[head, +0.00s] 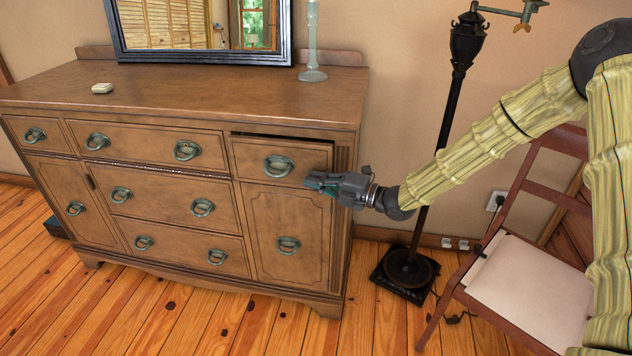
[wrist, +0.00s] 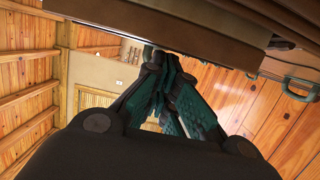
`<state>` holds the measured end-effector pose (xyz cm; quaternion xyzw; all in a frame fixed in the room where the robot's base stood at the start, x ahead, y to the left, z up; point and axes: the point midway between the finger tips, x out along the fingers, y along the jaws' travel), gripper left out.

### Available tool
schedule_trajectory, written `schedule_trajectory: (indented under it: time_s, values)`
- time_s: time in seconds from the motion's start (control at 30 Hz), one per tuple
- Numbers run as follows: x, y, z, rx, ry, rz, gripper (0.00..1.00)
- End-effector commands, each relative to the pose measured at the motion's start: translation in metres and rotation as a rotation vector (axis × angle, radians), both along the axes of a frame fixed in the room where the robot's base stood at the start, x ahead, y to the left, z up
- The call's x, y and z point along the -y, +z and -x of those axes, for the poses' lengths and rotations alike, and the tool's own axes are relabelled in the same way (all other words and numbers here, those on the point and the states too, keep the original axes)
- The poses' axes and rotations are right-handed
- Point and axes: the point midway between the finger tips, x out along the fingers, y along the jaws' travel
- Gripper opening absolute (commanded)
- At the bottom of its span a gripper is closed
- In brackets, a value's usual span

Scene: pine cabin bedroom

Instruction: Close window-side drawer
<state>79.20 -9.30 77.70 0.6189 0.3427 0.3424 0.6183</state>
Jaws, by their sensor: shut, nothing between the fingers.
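The brown wooden dresser has a small top right drawer (head: 250,158) standing slightly open, with a dark gap along its upper edge. It carries an oval green metal ring pull (head: 278,166). The other drawers look flush. My gripper (head: 312,182) is shut and empty, close to the lower right of that drawer's front; I cannot tell whether it touches. In the wrist view my closed fingertips (wrist: 163,58) are close to a brown wooden edge across the top, and a green pull (wrist: 300,86) shows at the right. My gripper hides part of the dresser's right side.
A black floor lamp (head: 408,268) stands right of the dresser, behind my arm. A chair with a pale seat (head: 528,290) is further right. The floor in front is clear.

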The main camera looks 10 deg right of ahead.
Motion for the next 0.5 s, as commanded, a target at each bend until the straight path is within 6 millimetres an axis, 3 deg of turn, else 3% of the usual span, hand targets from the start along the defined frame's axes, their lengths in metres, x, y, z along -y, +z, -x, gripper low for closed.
schedule_trajectory:
  time_s: [0.13, 0.4, 0.5]
  values:
    - [0.001, -0.001, -0.003, 0.001, 0.000, 0.001, 0.00]
    - [0.011, -0.001, -0.034, 0.003, 0.000, 0.002, 0.00]
    - [0.012, 0.000, -0.036, 0.001, -0.001, 0.001, 0.00]
